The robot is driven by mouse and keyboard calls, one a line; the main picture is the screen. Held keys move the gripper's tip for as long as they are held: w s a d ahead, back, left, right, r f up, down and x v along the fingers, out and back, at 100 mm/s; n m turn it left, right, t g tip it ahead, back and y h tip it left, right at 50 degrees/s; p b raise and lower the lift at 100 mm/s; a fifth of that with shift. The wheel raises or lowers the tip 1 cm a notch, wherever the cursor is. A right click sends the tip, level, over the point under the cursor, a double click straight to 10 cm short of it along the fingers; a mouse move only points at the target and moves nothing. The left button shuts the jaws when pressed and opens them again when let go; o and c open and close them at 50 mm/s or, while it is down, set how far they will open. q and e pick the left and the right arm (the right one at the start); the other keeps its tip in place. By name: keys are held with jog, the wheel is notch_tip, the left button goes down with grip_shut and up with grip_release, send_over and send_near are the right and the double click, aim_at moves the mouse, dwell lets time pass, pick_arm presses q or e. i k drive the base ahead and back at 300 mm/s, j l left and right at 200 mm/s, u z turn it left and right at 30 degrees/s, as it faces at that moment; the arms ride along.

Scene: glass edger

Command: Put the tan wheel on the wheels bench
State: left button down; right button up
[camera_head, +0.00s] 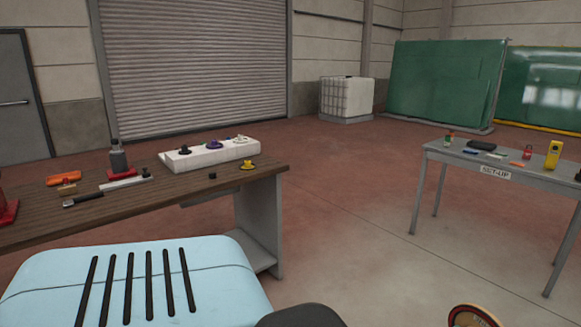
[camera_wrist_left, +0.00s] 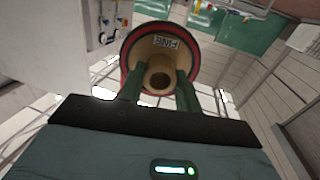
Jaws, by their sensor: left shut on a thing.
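The tan wheel (camera_wrist_left: 200,62) has a tan face marked "FINE", a dark and red rim and a round hub with a hole. My left gripper (camera_wrist_left: 160,76) is shut on its hub, with one green finger on each side. The top of the wheel also shows at the bottom right edge of the head view (camera_head: 472,317), above the floor; the rest is cut off. My right gripper is in neither view. No bench in view carries a readable wheels label, so I cannot tell which is the wheels bench.
A wooden bench (camera_head: 140,202) at left holds a white block (camera_head: 208,153) with several knob-like parts, an orange item, a bottle and tools. A grey table (camera_head: 455,157) labelled "SET-UP" at right holds small items. Red and grey floor between them is clear.

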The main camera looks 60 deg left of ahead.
aim_at(172, 188)
jog(key=j+u, duration=0.55)
jog(key=j, duration=0.15)
jog(key=j+u, duration=0.3)
jog(key=j, duration=0.45)
jog(key=i+j+u, duration=0.1)
jog(key=j+u, duration=0.2)
jog(key=j, duration=0.45)
jog(key=i+j, duration=0.1)
jog(key=j, duration=0.45)
jog(key=i+j, duration=0.1)
jog(key=j, duration=0.45)
jog(key=i+j, duration=0.1)
jog(key=j, duration=0.4)
jog(key=i+j, duration=0.1)
jog(key=j, duration=0.45)
jog(key=i, duration=0.5)
